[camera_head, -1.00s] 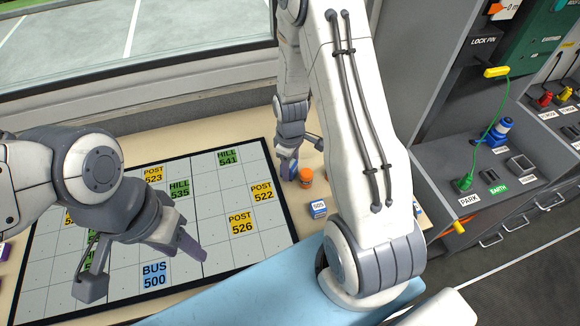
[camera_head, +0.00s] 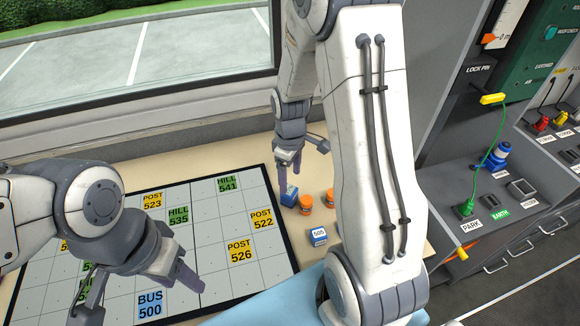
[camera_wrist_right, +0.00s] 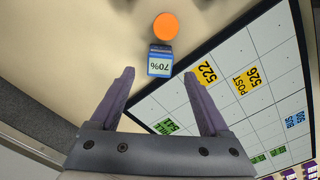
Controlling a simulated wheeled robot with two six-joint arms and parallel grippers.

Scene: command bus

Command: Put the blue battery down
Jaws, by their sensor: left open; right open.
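The blue battery (camera_head: 289,197) stands on the desk just right of the board's far right edge. In the right wrist view the blue battery (camera_wrist_right: 159,66), marked 70%, lies beyond and between the fingertips, with an orange cylinder (camera_wrist_right: 165,26) close beside it. My right gripper (camera_head: 288,170) is open and empty above the battery, apart from it. My left gripper (camera_head: 150,290) is open and empty over the near left part of the board.
The gridded board (camera_head: 215,285) carries yellow, green and blue tiles. Orange cylinders (camera_head: 305,201) and a blue block marked 505 (camera_head: 318,236) stand near the battery. My right arm hides part of the desk. A panel with a green cable (camera_head: 491,146) is at right.

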